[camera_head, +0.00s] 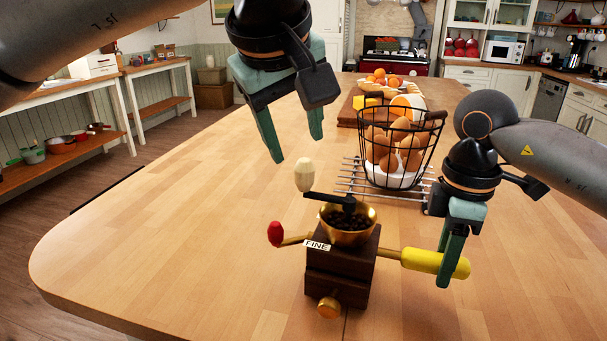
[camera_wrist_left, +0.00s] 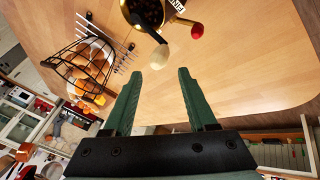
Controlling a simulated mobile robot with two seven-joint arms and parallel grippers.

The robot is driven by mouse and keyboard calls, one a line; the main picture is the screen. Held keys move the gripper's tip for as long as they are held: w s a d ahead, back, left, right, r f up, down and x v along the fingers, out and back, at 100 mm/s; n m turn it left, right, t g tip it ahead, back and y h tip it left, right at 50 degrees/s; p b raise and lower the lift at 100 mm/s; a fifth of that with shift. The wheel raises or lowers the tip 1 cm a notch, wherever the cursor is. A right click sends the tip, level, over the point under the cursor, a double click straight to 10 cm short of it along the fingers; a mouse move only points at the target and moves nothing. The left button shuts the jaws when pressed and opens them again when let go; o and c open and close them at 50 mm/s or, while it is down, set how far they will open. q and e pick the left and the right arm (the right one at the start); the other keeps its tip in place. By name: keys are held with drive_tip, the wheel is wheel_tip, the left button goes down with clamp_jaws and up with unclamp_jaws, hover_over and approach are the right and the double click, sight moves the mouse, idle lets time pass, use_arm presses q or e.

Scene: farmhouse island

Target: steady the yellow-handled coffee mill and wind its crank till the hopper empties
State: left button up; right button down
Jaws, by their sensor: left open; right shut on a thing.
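The coffee mill (camera_head: 341,265) stands upright on the wooden island, a dark wood box with a brass hopper (camera_head: 349,235) holding dark beans and a label reading FINE. Its yellow handle (camera_head: 422,260) sticks out to the right. My right gripper (camera_head: 451,262) is shut on the yellow handle. The crank, a black arm on top, ends in a cream knob (camera_head: 304,174) pointing left. A red knob (camera_head: 275,233) sits on the left side. My left gripper (camera_head: 292,147) is open and empty above and behind the cream knob. The left wrist view shows the cream knob (camera_wrist_left: 160,57) just beyond the open fingers.
A black wire basket of eggs (camera_head: 402,150) stands on a metal rack (camera_head: 352,182) behind the mill, close to my right gripper. A board with bread and cheese (camera_head: 352,112) lies further back. The island top (camera_head: 170,220) is clear to the left.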

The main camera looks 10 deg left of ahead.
sight(302, 163)
use_arm(q)
drive_tip(key=shift+x, duration=4.3)
drive_tip(key=shift+d, duration=0.1)
clamp_jaws()
